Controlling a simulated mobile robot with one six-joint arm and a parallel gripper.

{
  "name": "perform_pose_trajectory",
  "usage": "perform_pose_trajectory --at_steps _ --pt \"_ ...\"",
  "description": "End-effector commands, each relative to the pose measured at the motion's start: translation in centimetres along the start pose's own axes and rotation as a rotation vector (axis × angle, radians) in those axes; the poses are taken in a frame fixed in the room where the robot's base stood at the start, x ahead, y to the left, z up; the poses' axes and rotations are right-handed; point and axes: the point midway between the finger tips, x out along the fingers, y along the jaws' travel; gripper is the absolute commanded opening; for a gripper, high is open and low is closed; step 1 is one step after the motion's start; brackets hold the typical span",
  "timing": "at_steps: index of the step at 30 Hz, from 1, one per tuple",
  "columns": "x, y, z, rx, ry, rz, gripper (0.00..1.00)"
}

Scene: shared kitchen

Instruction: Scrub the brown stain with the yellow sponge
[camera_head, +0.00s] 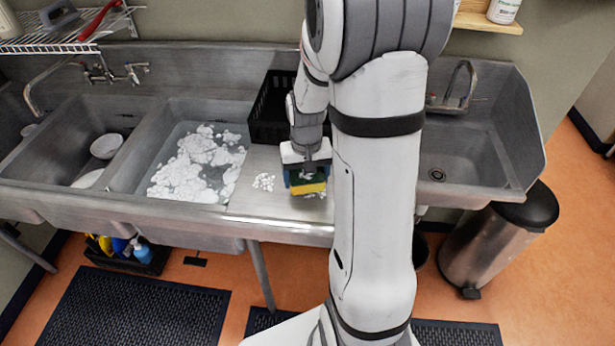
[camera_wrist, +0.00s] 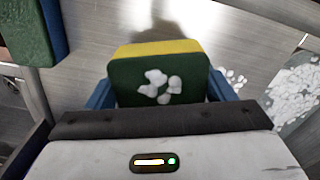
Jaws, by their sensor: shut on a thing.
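The yellow sponge (camera_head: 312,188), with a dark green scouring side, is shut between the blue fingers of my gripper (camera_head: 305,178). The sponge (camera_wrist: 158,50) is in the middle of the wrist view, its green side facing the camera with white foam on it, between the fingertips (camera_wrist: 161,88). It is over the steel counter (camera_head: 275,205); I cannot tell whether it touches. No brown stain shows in either view. My arm and gripper hide part of the counter.
White foam (camera_head: 264,181) lies on the counter left of the sponge. A black crate (camera_head: 268,118) stands behind it. A foamy water basin (camera_head: 200,165) is left, an empty basin (camera_head: 468,160) right. A green and blue object (camera_wrist: 32,30), unclear, is top left in the wrist view.

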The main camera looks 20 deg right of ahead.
Motion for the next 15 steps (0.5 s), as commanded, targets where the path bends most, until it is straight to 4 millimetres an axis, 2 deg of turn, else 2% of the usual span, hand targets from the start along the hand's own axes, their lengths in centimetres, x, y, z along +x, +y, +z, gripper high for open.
perform_pose_trajectory --at_steps 9,15 --pt "-2.5 0.1 -0.1 0.001 0.002 0.0 0.45" --pt "-3.1 0.1 0.0 0.002 0.001 0.0 0.45"
